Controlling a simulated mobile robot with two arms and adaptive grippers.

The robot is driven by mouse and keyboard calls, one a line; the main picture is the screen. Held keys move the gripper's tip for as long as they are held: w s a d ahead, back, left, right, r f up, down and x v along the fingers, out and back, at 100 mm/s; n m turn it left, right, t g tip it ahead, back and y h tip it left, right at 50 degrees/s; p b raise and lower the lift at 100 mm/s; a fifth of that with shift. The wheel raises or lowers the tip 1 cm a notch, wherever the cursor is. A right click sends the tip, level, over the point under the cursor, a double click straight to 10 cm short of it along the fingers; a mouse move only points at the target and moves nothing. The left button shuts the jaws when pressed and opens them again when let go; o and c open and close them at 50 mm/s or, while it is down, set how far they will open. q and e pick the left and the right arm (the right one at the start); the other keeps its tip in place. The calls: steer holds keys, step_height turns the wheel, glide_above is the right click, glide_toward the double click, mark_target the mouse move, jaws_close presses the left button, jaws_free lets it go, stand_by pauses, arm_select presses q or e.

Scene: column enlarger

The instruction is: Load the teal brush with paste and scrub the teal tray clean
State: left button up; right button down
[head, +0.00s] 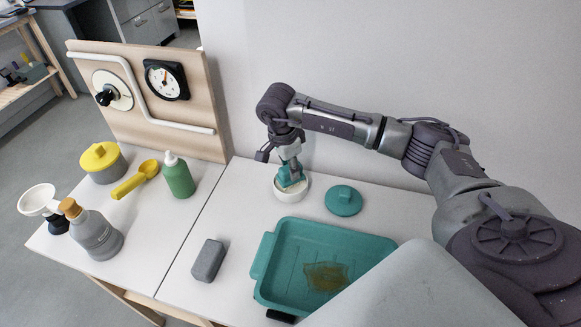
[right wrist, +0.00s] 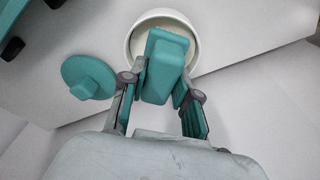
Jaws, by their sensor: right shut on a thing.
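The teal brush (head: 291,178) is held by my right gripper (head: 290,160), over or in a small white bowl (head: 293,194). In the right wrist view the brush (right wrist: 164,67) stands between the fingers of my right gripper (right wrist: 158,95), its far end inside the rim of the white bowl (right wrist: 138,32). The brush end and most of the bowl's contents are hidden. The teal tray (head: 290,250) lies at the front of the table, with a brown stain (head: 325,276) on its floor. My left gripper is not in view.
A teal lid (head: 344,200) lies right of the bowl. A grey block (head: 208,260) lies left of the tray. A green bottle (head: 178,175), yellow scoop (head: 135,180), yellow-lidded pot (head: 103,162), grey corked bottle (head: 95,234) and white funnel (head: 37,199) stand left. A panel with a gauge (head: 166,80) stands behind.

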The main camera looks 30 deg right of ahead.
stand_by(0.6)
steer(key=shift+r+p, duration=1.95)
steer(key=shift+r, duration=1.5)
steer(key=shift+s+a+f+n, duration=0.1)
steer(key=shift+s+a+n, duration=0.05)
steer(key=shift+a+n, duration=0.2)
steer(key=s+a+f+n+t+y+b, duration=0.1)
steer(key=s+a+n+b, duration=0.5)
steer(key=s+a+n, duration=0.6)
steer(key=s+n+t, duration=0.1)
steer(key=s+n, duration=0.1)
steer(key=n, duration=0.4)
steer(key=shift+s+a+y, duration=0.2)
steer(key=shift+a+y, duration=0.15)
steer(key=shift+y, duration=0.05)
